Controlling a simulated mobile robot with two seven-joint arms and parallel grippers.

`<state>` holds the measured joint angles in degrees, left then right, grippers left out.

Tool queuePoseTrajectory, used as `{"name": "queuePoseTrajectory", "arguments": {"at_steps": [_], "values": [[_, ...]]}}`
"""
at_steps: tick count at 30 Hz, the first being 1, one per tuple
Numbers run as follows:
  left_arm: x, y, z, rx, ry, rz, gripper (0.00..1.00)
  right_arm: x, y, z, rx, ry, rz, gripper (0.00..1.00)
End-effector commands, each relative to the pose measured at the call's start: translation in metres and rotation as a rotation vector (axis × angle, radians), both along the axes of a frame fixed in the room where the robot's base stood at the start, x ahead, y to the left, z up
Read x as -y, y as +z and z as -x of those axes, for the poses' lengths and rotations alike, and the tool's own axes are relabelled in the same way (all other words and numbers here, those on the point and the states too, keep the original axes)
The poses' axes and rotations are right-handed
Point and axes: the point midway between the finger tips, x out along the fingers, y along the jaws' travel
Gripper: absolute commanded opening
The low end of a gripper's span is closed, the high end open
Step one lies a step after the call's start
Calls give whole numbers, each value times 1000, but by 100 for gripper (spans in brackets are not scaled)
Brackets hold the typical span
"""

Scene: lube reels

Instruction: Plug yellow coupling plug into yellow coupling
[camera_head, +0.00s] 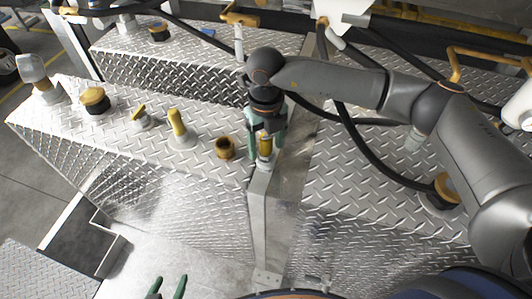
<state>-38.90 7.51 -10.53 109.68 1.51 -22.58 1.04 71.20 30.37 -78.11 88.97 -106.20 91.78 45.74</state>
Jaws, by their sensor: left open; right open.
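My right gripper (266,148) points down at the right end of the left diamond-plate ledge. Its green fingers are open, one on each side of a yellow cylindrical piece (265,146) with a pale metal lower end. I cannot tell whether the fingers touch it. Another upright yellow piece (177,122) on a pale base stands further left on the ledge, and a smaller yellow-topped fitting (138,113) stands left of that. I cannot tell which of these is the plug and which the coupling. My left gripper (167,288) is open and empty at the bottom edge, only its fingertips showing.
A brown round fitting (225,148) stands close left of my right gripper. A dark, yellow-topped cap (95,100) and a grey fitting (34,72) stand further left. Black hoses (359,155) run across the right plate. A yellow-handled nozzle (239,36) hangs behind.

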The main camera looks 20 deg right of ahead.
Motion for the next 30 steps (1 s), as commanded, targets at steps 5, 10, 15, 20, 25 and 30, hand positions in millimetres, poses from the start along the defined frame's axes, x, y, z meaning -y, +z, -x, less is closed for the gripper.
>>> {"name": "queuePoseTrajectory", "arguments": {"at_steps": [5, 10, 15, 20, 25, 30], "values": [[0, 0, 0, 0, 0, 0, 66, 0, 0, 0, 0, 0, 0, 70], [0, 0, 0, 0, 0, 0, 66, 0, 0, 0, 0, 0, 0, 51], [0, 0, 0, 0, 0, 0, 66, 0, 0, 0, 0, 1, 0, 32], [0, 0, 0, 0, -1, -1, 66, 0, 0, 0, 0, 1, 0, 14], [0, 0, 0, 0, -1, -1, 66, 0, 1, 0, 0, 0, 0, 0], [0, 0, 0, 0, -1, -1, 66, 0, 1, 0, 0, 0, 0, 0]]}}
